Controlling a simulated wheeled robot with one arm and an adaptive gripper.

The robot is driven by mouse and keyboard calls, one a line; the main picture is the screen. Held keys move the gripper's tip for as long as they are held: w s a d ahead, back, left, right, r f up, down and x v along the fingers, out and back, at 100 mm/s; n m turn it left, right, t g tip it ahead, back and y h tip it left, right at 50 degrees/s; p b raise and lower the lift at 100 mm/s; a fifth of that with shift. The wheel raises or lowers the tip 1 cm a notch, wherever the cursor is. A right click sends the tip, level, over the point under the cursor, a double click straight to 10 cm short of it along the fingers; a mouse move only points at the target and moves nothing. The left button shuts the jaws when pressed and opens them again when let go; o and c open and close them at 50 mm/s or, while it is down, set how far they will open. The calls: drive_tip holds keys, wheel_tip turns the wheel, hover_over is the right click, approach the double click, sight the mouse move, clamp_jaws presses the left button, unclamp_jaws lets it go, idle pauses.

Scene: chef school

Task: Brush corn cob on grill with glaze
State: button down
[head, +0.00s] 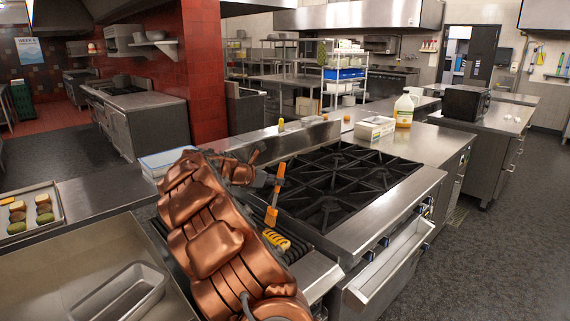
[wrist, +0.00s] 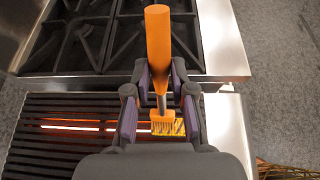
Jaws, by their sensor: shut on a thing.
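My gripper (head: 268,181) is shut on the orange brush (head: 272,214) and holds it nearly upright, bristles down. In the wrist view the gripper (wrist: 160,90) has its fingers on either side of the brush's narrow neck, with the orange handle (wrist: 158,45) pointing away. A yellow corn cob (head: 275,240) lies on the grill, partly hidden by my arm. In the wrist view yellow corn (wrist: 180,128) shows at the bristles. The brush head is over the cob; I cannot tell whether they touch. The dark slatted grill (wrist: 50,145) glows orange between bars.
A black burner stove (head: 335,190) adjoins the grill on the right. A tray of food (head: 55,202) and a metal pan (head: 125,292) are on the left. A jug (head: 404,110) and a white box (head: 375,128) stand on the counter behind the stove.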

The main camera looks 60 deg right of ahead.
drive_tip(key=shift+r+p, duration=2.45)
drive_tip(key=shift+r, duration=0.35)
wheel_tip(320, 180, up, 8)
drive_tip(key=p, duration=0.3)
hover_over(280, 165)
drive_tip(key=a, duration=0.3)
drive_tip(key=shift+w+d, duration=0.2)
drive_tip(key=shift+w, duration=0.1)
